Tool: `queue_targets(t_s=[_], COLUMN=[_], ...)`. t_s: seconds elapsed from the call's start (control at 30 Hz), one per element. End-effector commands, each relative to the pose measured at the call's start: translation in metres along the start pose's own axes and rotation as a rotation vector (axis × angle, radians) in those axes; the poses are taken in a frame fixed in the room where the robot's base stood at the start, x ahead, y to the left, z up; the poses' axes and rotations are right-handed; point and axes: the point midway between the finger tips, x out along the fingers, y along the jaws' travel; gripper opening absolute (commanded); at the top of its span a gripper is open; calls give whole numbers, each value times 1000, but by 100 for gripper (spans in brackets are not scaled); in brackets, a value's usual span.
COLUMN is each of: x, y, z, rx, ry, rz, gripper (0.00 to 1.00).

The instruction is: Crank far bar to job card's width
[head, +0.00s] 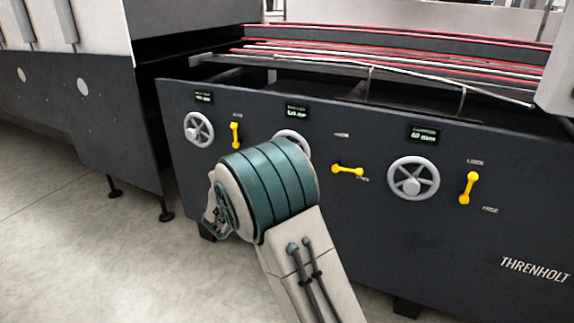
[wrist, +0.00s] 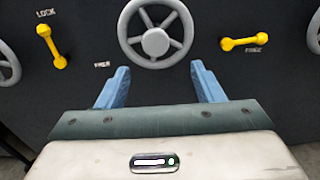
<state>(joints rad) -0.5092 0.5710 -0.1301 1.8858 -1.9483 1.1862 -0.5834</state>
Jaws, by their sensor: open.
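Three grey handwheels sit on the dark machine front: left (head: 198,130), middle (head: 291,131) and right (head: 413,186). Each has a small display above it and a yellow lever to its right. The left lever (head: 235,135) stands upright, the middle lever (head: 347,169) lies level at FREE, and the right lever (head: 468,188) stands near upright. In the wrist view, my gripper (wrist: 160,68) is open and empty, its blue fingers just below the middle wheel (wrist: 155,42). In the head view my arm hides the gripper and part of that wheel. No job card is distinguishable.
The displays (head: 423,134) are too small to read surely. Red and pale bars (head: 400,65) run across the machine top. A dark machine section (head: 100,120) stands at left. A white part (head: 556,85) juts in at right. The floor (head: 60,230) at left is clear.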

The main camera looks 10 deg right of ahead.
Motion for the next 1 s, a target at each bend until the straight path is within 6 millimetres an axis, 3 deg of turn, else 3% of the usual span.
queue_targets(t_s=[0.17,0.7,1.0], x=[13,118,137], y=[6,7,8], z=[-3,-2,-1], rx=[-17,-15,-16], ry=[-16,-14,-12], rz=[16,15,18], gripper=[61,61,61])
